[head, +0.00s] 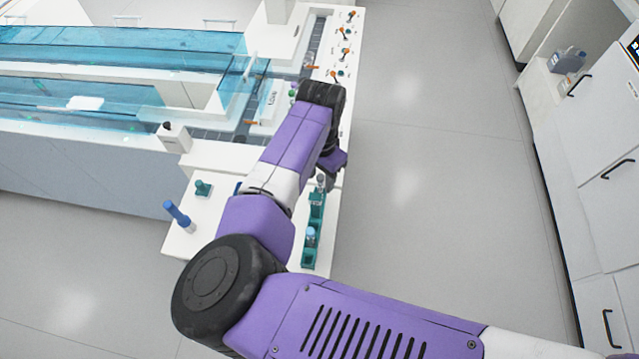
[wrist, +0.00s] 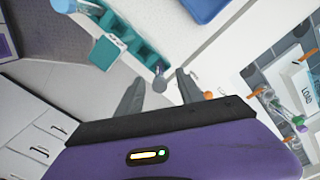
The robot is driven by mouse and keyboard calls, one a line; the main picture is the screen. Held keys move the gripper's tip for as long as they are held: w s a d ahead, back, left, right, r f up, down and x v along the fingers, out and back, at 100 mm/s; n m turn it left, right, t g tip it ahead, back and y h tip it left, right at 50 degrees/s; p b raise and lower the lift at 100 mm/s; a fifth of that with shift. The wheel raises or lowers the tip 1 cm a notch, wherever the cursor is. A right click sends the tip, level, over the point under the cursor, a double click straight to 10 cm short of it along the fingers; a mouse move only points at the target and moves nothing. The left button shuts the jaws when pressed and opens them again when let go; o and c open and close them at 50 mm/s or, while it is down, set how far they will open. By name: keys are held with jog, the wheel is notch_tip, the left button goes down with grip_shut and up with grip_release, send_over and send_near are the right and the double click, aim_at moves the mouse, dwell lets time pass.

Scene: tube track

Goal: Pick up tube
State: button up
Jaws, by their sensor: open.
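A teal rack (head: 311,252) stands on the right edge of the white table's near end. A clear tube with a pale blue cap (head: 310,235) stands in its near part; it also shows at the top left of the wrist view (wrist: 66,5). A small grey-topped tube (wrist: 159,70) is at the rack's other end. My gripper (wrist: 160,84) is open. Its two dark fingers lie on either side of the grey top in the picture; I cannot tell the height gap. In the head view my arm partly hides the gripper and rack.
A blue tube-like object (head: 178,214) and a small green holder (head: 203,188) stand on the table to the left. The tube track (head: 236,128) and orange-tipped parts (head: 346,52) lie beyond. The floor at right is clear, up to white cabinets (head: 598,170).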

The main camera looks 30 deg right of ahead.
jog(key=shift+f, duration=1.45)
jog(key=shift+c, duration=0.4)
grip_shut()
jog(key=shift+r, duration=0.15)
notch_tip(320, 180, up, 20)
jog(key=b, duration=0.1)
jog(key=shift+f, duration=0.25)
